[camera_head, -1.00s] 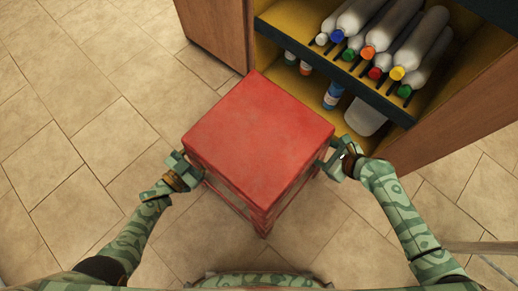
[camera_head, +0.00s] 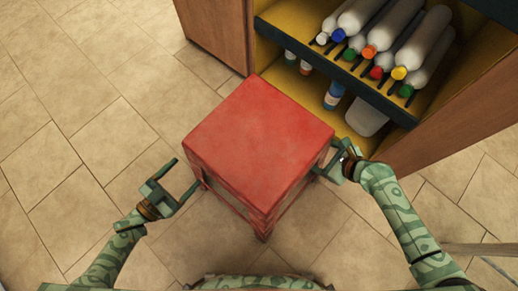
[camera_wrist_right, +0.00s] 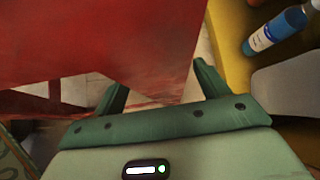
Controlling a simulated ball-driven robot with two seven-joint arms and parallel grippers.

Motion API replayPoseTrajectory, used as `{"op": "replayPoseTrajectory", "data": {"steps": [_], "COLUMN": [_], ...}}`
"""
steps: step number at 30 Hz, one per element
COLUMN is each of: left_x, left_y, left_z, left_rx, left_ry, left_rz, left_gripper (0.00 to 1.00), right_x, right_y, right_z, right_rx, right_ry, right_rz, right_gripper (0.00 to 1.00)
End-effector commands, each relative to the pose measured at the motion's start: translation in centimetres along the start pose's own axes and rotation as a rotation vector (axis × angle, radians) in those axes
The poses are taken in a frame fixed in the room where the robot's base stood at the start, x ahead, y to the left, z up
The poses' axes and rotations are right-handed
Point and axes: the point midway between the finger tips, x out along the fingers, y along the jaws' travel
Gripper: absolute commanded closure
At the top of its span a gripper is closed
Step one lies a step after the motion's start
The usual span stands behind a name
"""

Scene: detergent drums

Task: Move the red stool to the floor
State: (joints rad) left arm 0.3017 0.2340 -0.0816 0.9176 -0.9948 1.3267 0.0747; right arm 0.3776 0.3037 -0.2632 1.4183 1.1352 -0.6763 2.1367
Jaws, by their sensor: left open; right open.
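The red stool (camera_head: 258,142) stands upright in the middle of the head view, its square seat seen from above. It also fills the upper left of the right wrist view (camera_wrist_right: 90,50). My left gripper (camera_head: 181,182) is open and empty, just left of the stool with a gap between. My right gripper (camera_head: 327,167) is open at the stool's right side, its fingers close around the edge there. In the right wrist view the right fingers (camera_wrist_right: 160,85) are spread beside the red panel; I cannot tell whether they touch it. The stool's feet are mostly hidden.
A wooden cabinet (camera_head: 215,32) with a yellow inside stands behind and right of the stool. Its shelf (camera_head: 345,78) holds several bottles with coloured caps. A blue bottle (camera_wrist_right: 274,32) shows near my right gripper. Tiled floor (camera_head: 75,110) is clear on the left.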

Motion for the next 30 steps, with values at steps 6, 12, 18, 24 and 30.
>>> {"op": "replayPoseTrajectory", "data": {"steps": [6,12,18,24,30], "left_x": [-2.4,-2.5,-2.5,-2.5,-2.5], "left_y": [0.0,0.0,0.0,0.0,0.0], "left_z": [0.0,0.0,0.0,0.0,0.0], "left_rx": [0.0,0.0,0.0,0.0,0.0], "left_ry": [0.001,0.002,0.001,0.001,0.001], "left_rz": [0.0,0.0,0.0,0.0,-0.001], "left_gripper": [0.25,0.25,0.25,0.25,0.25], "right_x": [-0.2,-3.3,-8.1,-11.2,-12.0], "right_y": [0.0,0.1,0.0,0.0,0.0], "right_z": [0.0,-0.1,-0.2,-0.1,0.0], "right_rx": [0.0,-0.003,-0.002,-0.002,0.001], "right_ry": [0.0,0.002,0.003,0.002,0.001], "right_rz": [0.0,0.0,0.001,0.0,0.001], "right_gripper": [0.26,0.26,0.26,0.26,0.26]}}
